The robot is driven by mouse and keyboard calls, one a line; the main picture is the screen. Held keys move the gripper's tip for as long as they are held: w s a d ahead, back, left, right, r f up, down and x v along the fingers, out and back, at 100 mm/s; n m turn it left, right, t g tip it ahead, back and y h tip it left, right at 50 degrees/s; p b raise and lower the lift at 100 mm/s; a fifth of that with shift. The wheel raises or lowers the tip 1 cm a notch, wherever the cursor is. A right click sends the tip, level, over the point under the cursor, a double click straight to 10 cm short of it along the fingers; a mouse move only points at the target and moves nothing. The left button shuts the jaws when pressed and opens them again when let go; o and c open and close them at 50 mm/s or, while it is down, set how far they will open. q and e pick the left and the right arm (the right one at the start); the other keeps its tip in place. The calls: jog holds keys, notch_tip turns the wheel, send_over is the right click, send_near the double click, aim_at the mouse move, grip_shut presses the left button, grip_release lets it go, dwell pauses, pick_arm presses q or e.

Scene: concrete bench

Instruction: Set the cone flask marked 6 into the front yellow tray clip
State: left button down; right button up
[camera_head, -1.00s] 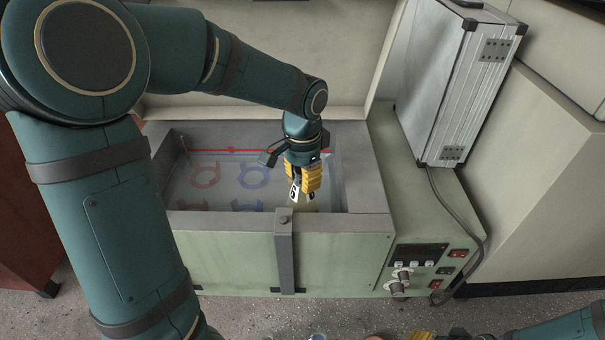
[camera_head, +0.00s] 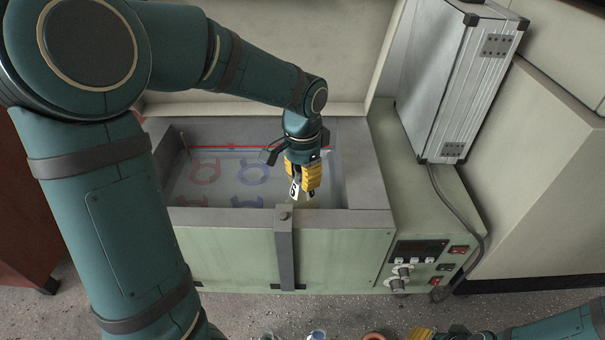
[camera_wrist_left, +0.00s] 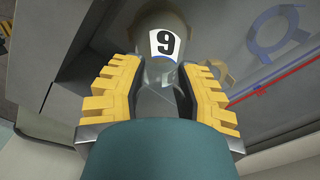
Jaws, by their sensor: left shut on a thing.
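My left gripper (camera_head: 303,186) is shut on the cone flask marked 6 (camera_wrist_left: 165,95), holding it over the right part of the sunken bath, close to its front wall. In the head view the fingers cover most of the flask, and its white label (camera_head: 295,190) faces forward. In the left wrist view the flask sits between both yellow fingers, label up. I cannot tell whether flask and clip touch. My right gripper (camera_head: 422,333) shows only in part at the bottom edge.
Red (camera_head: 205,172) and blue clips (camera_head: 252,174) lie on the bath floor to the left. The bath's front wall carries a grey upright bar (camera_head: 285,250). A control panel (camera_head: 420,265) and a silver case (camera_head: 462,85) stand to the right. Small objects (camera_head: 317,335) show at the bottom edge.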

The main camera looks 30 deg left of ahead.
pick_arm(q)
jog(key=shift+f+b, duration=0.75)
jog(key=shift+f, duration=0.3)
dwell(0.4)
jog(key=shift+f, duration=0.3)
grip_release()
dwell(0.5)
notch_tip(320, 180, up, 7)
jog(key=p, duration=0.5)
jog(key=shift+r+p, duration=0.6)
jog(key=shift+r, duration=0.4)
